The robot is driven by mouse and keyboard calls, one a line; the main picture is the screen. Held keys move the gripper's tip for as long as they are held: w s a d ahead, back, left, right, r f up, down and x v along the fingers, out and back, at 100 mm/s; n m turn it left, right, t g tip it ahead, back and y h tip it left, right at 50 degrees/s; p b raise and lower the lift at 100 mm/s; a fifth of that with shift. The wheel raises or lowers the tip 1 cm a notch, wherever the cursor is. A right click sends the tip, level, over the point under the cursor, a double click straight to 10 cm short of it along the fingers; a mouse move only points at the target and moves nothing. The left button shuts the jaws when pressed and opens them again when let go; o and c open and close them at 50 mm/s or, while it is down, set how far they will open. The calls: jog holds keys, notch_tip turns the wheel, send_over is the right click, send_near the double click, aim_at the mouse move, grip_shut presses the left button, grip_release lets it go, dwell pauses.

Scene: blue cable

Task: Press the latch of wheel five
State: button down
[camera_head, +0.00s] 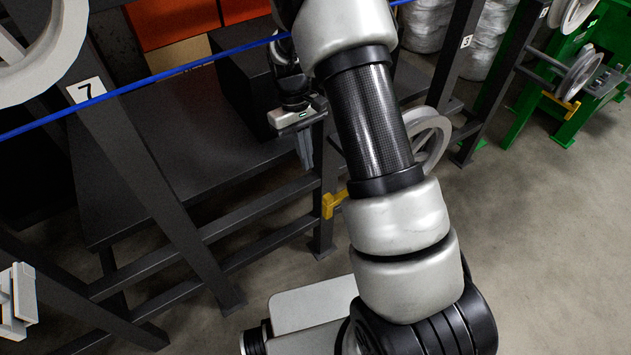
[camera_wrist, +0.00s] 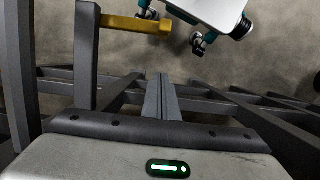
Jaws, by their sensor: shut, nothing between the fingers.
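A yellow latch (camera_head: 333,203) sits on a dark post beside a pale grey wheel (camera_head: 430,140), which my arm partly hides. My gripper (camera_head: 305,152) is shut and empty, fingers down, above and slightly left of the latch. In the wrist view the shut fingers (camera_wrist: 160,90) are apart from the yellow latch (camera_wrist: 138,24), which lies beyond them, slightly left.
A blue cable (camera_head: 150,80) runs across the upper left. Dark frame bars lie below my gripper. A green stand (camera_head: 545,115) with a wheel is at right. Open floor (camera_head: 550,240) lies at lower right.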

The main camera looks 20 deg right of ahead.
aim_at(326, 204)
jog(key=s+d+f+b, duration=0.1)
jog(key=s+d+f, duration=0.1)
jog(key=s+f, duration=0.4)
jog(key=shift+w+x, duration=0.35)
jog(key=shift+x, duration=1.2)
jog(key=shift+a+f, duration=0.1)
jog(key=s+n, duration=0.3)
jog(key=shift+s+d+n+h, duration=0.3)
jog(key=shift+d+n+h, duration=0.05)
jog(key=shift+n+h, duration=0.05)
jog(key=shift+s+n, duration=0.15)
jog(key=shift+n, duration=0.25)
